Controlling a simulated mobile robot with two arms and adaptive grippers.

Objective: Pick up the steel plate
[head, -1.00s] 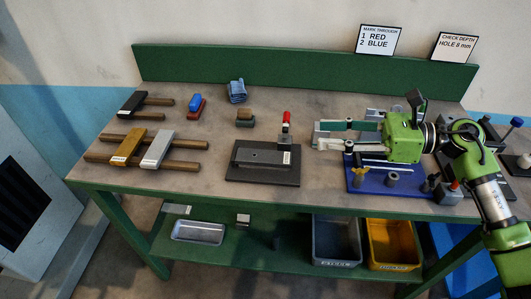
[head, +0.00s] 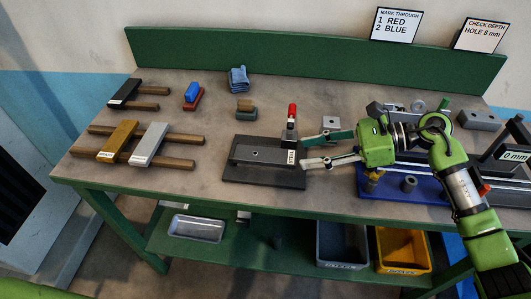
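The steel plate (head: 262,154) is a grey flat bar with a small hole and a white label at its right end. It lies on a dark fixture base (head: 237,174) in the middle of the bench. A clamp with an upright red handle (head: 292,113) stands at its back right. My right gripper (head: 305,152) is open and points left, its fingertips near the plate's labelled right end. My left gripper is not in view.
Black (head: 124,93), brass (head: 118,140) and silver (head: 149,145) bars lie on wooden rails at left. A blue fixture (head: 428,192) sits under my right arm. Bench between rails and dark base is clear.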

